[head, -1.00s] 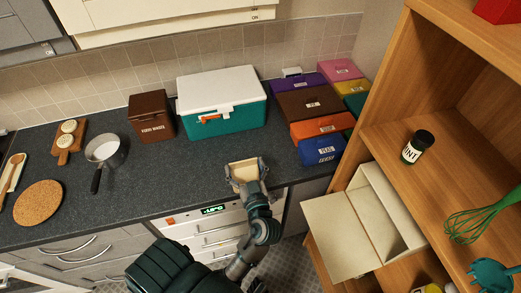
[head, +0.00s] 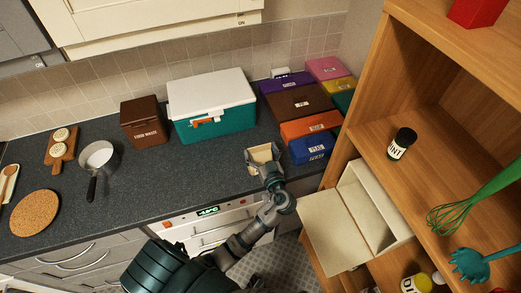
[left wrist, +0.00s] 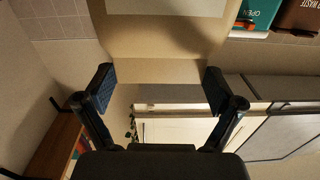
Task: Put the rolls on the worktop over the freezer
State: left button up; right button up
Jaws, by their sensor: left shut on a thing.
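My left gripper (head: 263,166) is shut on a beige box-like packet (head: 264,154), over the front right of the dark worktop (head: 190,180). In the left wrist view the packet (left wrist: 165,40) fills the top between the two fingertips (left wrist: 159,85), with a paler panel on it. I cannot tell whether it rests on the worktop or hangs above it, or whether it holds the rolls. The freezer (head: 206,212), with a lit display, is under the worktop, left of the gripper. Two round pale pieces, possibly rolls (head: 60,134), lie on a wooden board at the left. My right gripper is not in view.
A teal cooler (head: 215,124), a brown food-waste bin (head: 144,122) and several coloured boxes (head: 309,126) line the back. A wooden shelf unit (head: 372,75) with an open cream box (head: 335,230) stands right. The worktop's middle front is clear.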

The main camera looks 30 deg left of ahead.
pick_arm(q)
jog(key=shift+a+f+b, duration=0.1)
jog(key=shift+f+b, duration=0.15)
jog(key=shift+b, duration=0.05)
jog(key=o, duration=1.4)
jog(key=shift+a, duration=0.15)
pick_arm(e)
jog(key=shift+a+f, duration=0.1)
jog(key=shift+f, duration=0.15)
pick_arm(q)
jog(key=shift+r+p, duration=0.3)
jog(key=shift+p, duration=0.05)
jog(key=b+v, duration=0.3)
jog(key=v, duration=0.9)
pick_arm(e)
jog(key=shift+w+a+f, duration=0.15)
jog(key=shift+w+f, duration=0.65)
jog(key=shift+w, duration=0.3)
